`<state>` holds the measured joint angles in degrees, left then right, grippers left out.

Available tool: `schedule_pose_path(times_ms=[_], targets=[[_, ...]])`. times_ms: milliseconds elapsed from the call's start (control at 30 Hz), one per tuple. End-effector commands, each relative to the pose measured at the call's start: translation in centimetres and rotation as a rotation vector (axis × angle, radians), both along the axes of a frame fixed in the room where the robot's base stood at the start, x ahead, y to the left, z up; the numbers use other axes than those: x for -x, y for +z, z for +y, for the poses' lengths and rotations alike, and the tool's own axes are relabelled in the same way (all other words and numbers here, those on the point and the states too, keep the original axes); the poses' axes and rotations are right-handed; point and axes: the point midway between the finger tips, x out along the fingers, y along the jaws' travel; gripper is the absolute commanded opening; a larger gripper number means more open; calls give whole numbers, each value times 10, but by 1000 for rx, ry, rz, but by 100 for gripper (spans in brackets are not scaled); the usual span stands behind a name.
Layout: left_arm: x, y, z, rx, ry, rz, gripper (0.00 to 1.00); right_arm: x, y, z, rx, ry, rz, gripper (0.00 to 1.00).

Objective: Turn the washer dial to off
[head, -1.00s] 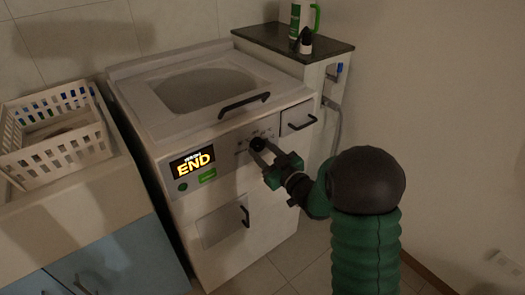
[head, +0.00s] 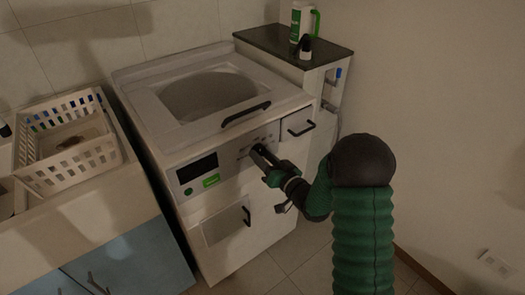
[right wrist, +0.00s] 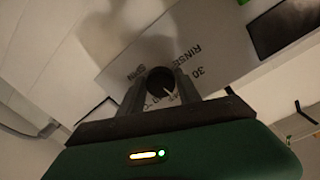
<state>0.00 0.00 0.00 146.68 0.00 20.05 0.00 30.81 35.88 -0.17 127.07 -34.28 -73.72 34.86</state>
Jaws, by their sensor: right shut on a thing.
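The washer (head: 205,150) stands in the middle of the head view, its control panel facing me. Its display (head: 197,167) is dark. The round black dial (right wrist: 160,80) shows in the right wrist view between my right gripper's fingers (right wrist: 158,92). Printed labels around it include "30", "RINSE" and "SPIN". A pale mark shows near the dial's edge; which label it points at is not clear. My right gripper (head: 262,155) is shut on the dial and mostly hides it in the head view. My left gripper is not in view.
A white basket (head: 75,175) sits on the counter at left. A black handle (head: 246,114) crosses the washer's top front edge, and a drawer handle (head: 301,128) is right of the dial. Bottles (head: 302,25) stand on the dark shelf behind. The floor at front is clear.

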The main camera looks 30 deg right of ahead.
Motion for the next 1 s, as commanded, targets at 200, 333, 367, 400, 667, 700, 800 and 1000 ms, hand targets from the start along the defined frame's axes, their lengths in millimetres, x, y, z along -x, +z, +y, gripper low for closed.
schedule_pose_path(times_ms=[200,333,367,400,667,700,800,1000], targets=[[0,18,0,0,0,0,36,0,5,-3,-132,-8,8,0],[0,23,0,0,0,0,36,0,4,-3,-183,-9,11,0],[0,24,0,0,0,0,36,0,3,-3,-192,-9,12,0],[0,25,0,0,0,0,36,0,3,-3,-203,-8,13,0],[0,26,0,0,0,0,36,0,3,-4,-231,-9,14,0],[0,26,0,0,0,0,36,0,2,-4,-231,-9,14,0],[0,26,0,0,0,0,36,0,2,-4,-232,-10,13,0],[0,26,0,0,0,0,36,0,2,-4,-230,-10,13,45]])
